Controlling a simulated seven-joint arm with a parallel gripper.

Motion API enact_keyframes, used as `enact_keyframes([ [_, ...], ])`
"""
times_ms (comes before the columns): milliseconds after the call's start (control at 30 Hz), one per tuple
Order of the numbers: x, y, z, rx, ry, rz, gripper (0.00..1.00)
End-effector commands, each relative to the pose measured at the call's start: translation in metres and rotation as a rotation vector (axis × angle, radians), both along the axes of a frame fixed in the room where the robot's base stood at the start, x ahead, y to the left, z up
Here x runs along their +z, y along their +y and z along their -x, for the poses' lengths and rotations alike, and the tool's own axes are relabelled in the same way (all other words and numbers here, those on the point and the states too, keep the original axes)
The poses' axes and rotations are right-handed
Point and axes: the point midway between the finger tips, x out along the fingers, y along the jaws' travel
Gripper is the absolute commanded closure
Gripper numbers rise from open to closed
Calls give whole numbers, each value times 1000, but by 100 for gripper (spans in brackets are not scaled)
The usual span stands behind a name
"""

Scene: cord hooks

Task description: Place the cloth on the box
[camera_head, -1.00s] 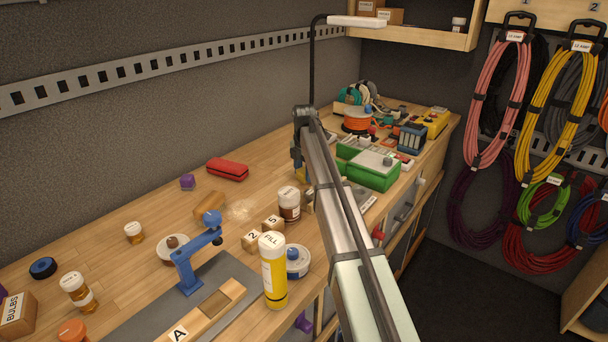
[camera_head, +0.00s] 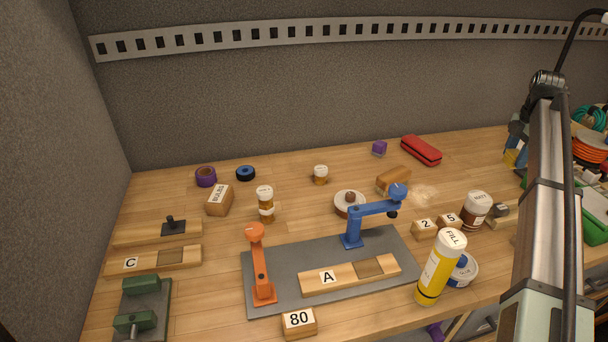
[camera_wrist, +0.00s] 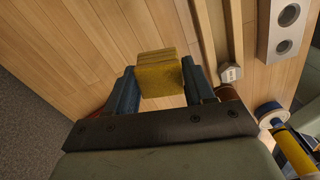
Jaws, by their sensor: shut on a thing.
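In the wrist view, my gripper (camera_wrist: 160,85) has its two blue fingers shut on a yellow, folded-looking piece (camera_wrist: 160,72), which appears to be the cloth. In the head view, my gripper (camera_head: 518,142) is at the right, partly hidden by my arm, with a bit of the yellow piece (camera_head: 510,158) showing. It appears to be over the bench. A green box (camera_head: 595,228) is cut off at the right edge, behind my arm. A small brown box marked BULBS (camera_head: 219,200) stands at the left of the bench. I cannot tell which box is meant.
The wooden bench (camera_head: 290,180) holds a red case (camera_head: 421,150), a blue clamp (camera_head: 372,215), an orange clamp (camera_head: 260,265), a yellow FILL bottle (camera_head: 440,268) and several jars.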

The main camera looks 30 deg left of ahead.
Motion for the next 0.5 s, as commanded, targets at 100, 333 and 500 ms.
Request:
enact_keyframes([
  [100, 18, 0, -1, 0, -3, -1, 77],
  [333, 68, 0, -2, 0, -2, 0, 77],
  [500, 100, 0, -2, 0, -2, 0, 77],
])
